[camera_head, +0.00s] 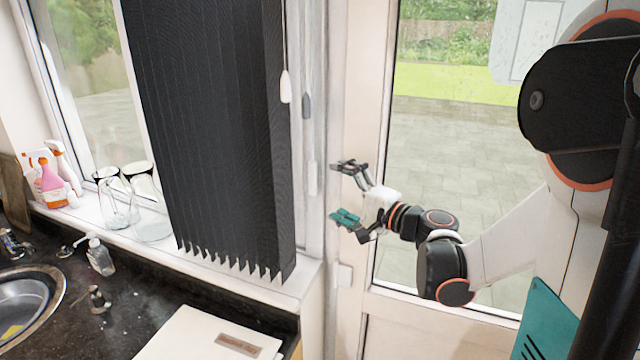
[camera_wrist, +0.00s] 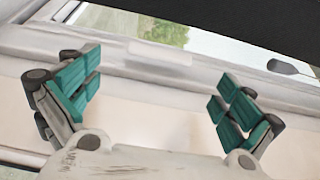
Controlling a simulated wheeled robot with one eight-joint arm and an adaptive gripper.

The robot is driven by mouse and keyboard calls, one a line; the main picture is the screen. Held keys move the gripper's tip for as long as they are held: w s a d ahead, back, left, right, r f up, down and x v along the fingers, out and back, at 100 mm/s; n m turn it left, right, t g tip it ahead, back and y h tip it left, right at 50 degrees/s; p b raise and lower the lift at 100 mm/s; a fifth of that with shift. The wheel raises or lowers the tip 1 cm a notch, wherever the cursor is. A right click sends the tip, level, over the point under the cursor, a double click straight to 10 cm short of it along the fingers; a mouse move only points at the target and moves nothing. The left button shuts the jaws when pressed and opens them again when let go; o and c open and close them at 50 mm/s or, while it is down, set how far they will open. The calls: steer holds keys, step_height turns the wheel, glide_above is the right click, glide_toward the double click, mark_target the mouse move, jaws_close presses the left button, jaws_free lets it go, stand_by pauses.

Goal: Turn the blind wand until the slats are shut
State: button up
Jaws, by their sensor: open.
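The blind (camera_head: 205,120) is a row of dark vertical slats in front of the window; their lower ends form a zigzag. A cord with a white end piece (camera_head: 285,88) hangs at its right edge. A grey hanging end piece (camera_head: 306,105) is just right of that; I cannot tell which is the wand. My gripper (camera_head: 345,192) is open and empty, right of and below both pieces, in front of the door frame. In the wrist view my open gripper (camera_wrist: 160,95) shows nothing between its teal pads. A grey end piece (camera_wrist: 290,68) shows at upper right, apart from the fingers.
The glazed door (camera_head: 450,180) is behind my arm. Glass jars (camera_head: 118,200) and spray bottles (camera_head: 52,180) stand on the sill. The dark counter holds a sink (camera_head: 28,298), a soap bottle (camera_head: 100,256) and a white box (camera_head: 205,338).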

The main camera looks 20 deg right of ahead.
mark_target(316, 181)
steer(key=x, duration=0.6)
steer(key=shift+w+a, duration=0.1)
steer(key=shift+a, duration=0.05)
steer(key=c, duration=1.1)
